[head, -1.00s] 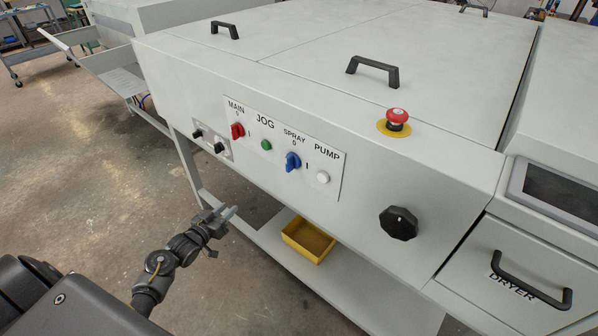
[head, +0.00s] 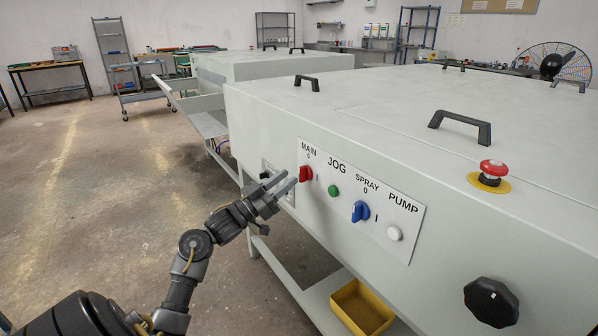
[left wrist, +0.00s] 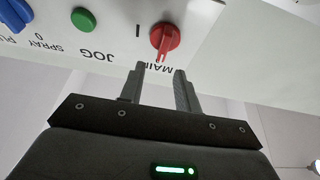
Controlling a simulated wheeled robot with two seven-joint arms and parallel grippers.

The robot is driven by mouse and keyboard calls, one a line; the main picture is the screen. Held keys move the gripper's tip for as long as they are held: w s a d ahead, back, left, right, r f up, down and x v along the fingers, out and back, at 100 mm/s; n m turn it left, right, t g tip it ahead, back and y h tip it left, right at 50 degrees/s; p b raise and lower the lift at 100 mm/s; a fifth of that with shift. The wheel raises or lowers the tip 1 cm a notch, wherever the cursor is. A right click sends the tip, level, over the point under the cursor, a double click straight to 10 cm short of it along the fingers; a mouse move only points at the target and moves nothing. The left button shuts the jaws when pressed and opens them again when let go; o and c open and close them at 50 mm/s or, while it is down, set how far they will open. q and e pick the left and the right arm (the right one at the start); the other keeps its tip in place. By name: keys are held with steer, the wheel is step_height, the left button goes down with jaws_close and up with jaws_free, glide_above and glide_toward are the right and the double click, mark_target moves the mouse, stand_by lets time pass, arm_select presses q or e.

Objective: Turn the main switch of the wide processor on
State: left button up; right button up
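The red main switch (head: 306,174) sits at the left end of the white panel on the processor's front, below the label MAIN and a 0, with a mark I to its right. In the left wrist view the red switch (left wrist: 165,41) appears upside down, its grip pointing toward the MAIN label, the 0 side. My left gripper (head: 283,181) is just left of the switch in the head view. In the left wrist view its two fingers (left wrist: 161,72) are apart with nothing between them, close to the switch; contact cannot be told. My right gripper is out of view.
A green JOG button (head: 333,191), a blue SPRAY switch (head: 360,211) and a white PUMP button (head: 394,233) share the panel. A red emergency stop (head: 493,170) and a black knob (head: 491,302) are farther right. A yellow tray (head: 362,308) lies below. Floor at left is clear.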

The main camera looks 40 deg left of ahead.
mark_target(300, 169)
arm_select(q)
steer(key=x, duration=0.5)
jaws_close()
